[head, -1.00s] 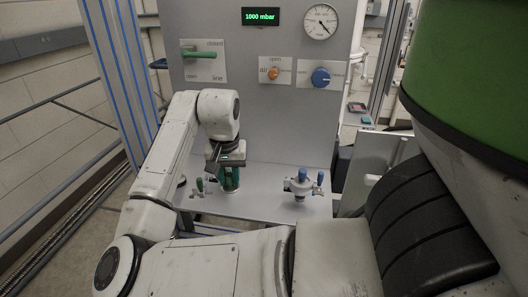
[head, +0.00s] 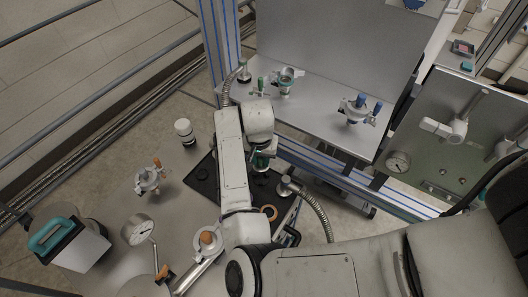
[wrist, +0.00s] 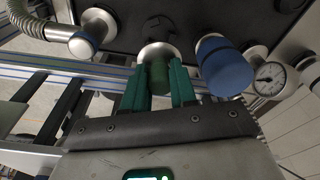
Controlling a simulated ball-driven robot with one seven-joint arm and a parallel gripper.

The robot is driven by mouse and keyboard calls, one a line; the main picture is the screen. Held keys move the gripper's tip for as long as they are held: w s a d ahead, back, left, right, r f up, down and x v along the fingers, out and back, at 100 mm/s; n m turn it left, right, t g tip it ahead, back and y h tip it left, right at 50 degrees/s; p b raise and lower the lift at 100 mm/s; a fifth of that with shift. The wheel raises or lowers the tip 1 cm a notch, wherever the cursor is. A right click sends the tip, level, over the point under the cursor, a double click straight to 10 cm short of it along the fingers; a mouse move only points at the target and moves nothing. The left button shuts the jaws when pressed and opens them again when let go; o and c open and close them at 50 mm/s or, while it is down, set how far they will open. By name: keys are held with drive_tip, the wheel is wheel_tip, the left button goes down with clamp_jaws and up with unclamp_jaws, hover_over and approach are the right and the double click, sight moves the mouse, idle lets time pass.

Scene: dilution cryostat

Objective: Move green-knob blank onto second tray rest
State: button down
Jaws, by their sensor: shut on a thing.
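My gripper (wrist: 156,88) is shut on the green knob of the green-knob blank (wrist: 155,72), its green fingers on either side. In the head view the blank (head: 263,160) shows partly below my wrist, over the right part of the dark tray (head: 204,178). In the wrist view its metal disc is against or just above the dark tray; I cannot tell if it touches. A blue-knob blank (wrist: 223,68) is right of it, apart from my finger. My arm hides part of the tray in the head view.
A metal hose end (wrist: 92,32) is left of the blank, and a gauge (wrist: 270,75) is to the right. The shelf behind holds a port (head: 287,77) and a blue-knobbed fitting (head: 357,107).

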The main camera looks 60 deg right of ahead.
sight(261, 168)
drive_tip(key=shift+f+b, duration=2.55)
drive_tip(key=shift+f, duration=0.25)
drive_tip(key=shift+r+p, duration=0.1)
drive_tip(key=shift+p, duration=0.2)
drive_tip(key=shift+f+b, duration=0.4)
drive_tip(key=shift+f, duration=0.3)
drive_tip(key=c, duration=0.8)
unclamp_jaws()
drive_tip(key=shift+r, duration=0.1)
drive_tip(key=r, duration=0.7)
drive_tip(key=a+r, duration=0.1)
drive_tip(key=r, duration=0.2)
drive_tip(key=shift+s+r+b, duration=0.2)
drive_tip(key=shift+s+b, duration=0.05)
drive_tip(key=shift+b, duration=0.1)
wheel_tip(261, 168, up, 7)
drive_tip(key=p, duration=0.6)
drive_tip(key=shift+a, duration=0.1)
